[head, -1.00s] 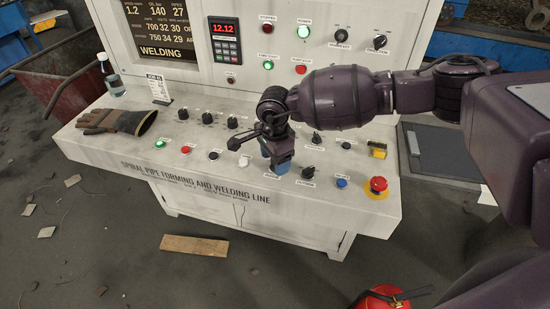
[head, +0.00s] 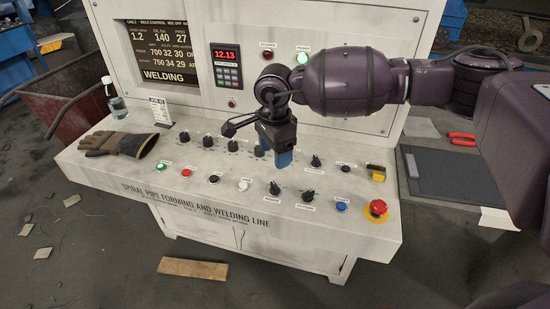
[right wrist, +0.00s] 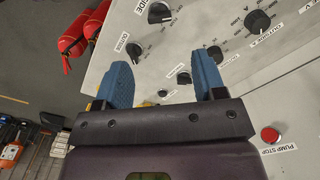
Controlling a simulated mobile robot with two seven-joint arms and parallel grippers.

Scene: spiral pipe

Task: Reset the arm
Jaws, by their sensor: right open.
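My right arm reaches in from the right in the head view. Its gripper (head: 282,162) has blue fingers and hangs above the middle of the control console (head: 205,226), among its knobs. In the right wrist view the two blue fingers of the gripper (right wrist: 165,68) stand wide apart with nothing between them. Black knobs (right wrist: 158,12) and a red button (right wrist: 270,134) labelled "PUMP STOP" show beyond them. I cannot tell how close the fingertips are to the panel. My left gripper is out of view.
A work glove (head: 118,144) and a bottle (head: 117,104) are on the console's left. A red emergency button (head: 377,208) is at its front right corner. Red-handled pliers (head: 462,139) are behind right. A plank (head: 193,268) lies on the floor. Red cylinders (right wrist: 70,32) show in the wrist view.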

